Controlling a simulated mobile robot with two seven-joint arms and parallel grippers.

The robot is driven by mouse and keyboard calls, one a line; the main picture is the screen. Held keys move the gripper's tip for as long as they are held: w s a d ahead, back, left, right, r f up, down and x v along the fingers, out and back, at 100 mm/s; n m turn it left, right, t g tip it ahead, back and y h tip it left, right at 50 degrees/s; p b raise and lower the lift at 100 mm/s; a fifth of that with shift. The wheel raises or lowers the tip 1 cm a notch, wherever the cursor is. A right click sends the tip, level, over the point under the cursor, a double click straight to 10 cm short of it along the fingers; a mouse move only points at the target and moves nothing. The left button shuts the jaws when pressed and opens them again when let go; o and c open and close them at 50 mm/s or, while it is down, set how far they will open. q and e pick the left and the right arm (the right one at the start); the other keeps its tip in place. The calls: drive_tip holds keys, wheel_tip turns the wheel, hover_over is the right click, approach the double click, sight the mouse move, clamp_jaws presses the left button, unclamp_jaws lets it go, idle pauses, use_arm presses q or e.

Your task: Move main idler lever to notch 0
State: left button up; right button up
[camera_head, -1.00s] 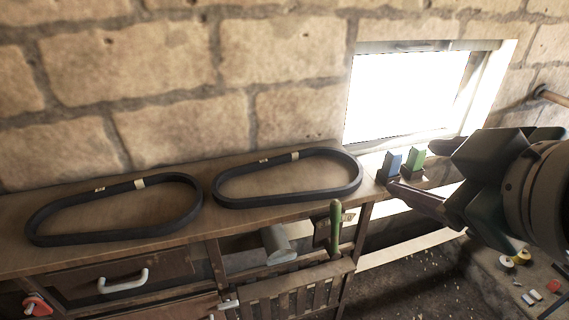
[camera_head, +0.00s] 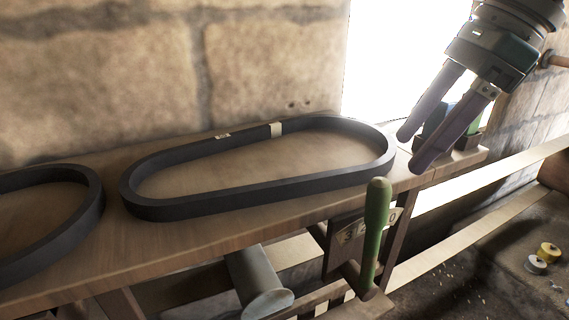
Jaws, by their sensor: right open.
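The lever with a green handle (camera_head: 375,230) stands nearly upright at the front of the bench, below its right end. Behind it is a small notch plate (camera_head: 348,232) with a 3 visible left of the handle and a 0 to the right. The handle covers the middle of the plate, so I cannot tell which notch the lever sits in. My right gripper (camera_head: 411,153) is open and empty, above and to the right of the handle top, apart from it. My left gripper is out of view.
Two black belts lie on the wooden bench (camera_head: 190,232), one in the middle (camera_head: 255,194) and one cut off at left (camera_head: 88,210). A grey cylinder (camera_head: 252,280) sticks out below the bench. Yellow and white spools (camera_head: 543,255) lie at lower right.

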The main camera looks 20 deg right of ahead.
sight(378, 196)
drive_tip(key=p+x, duration=0.1)
drive_tip(key=x, duration=0.3)
drive_tip(key=p+x, duration=0.1)
drive_tip(key=x, duration=0.3)
drive_tip(key=shift+s+d+f, duration=0.1)
drive_tip(key=shift+s+f, duration=0.05)
drive_tip(key=shift+f, duration=0.85)
drive_tip(key=shift+w, duration=0.2)
clamp_jaws()
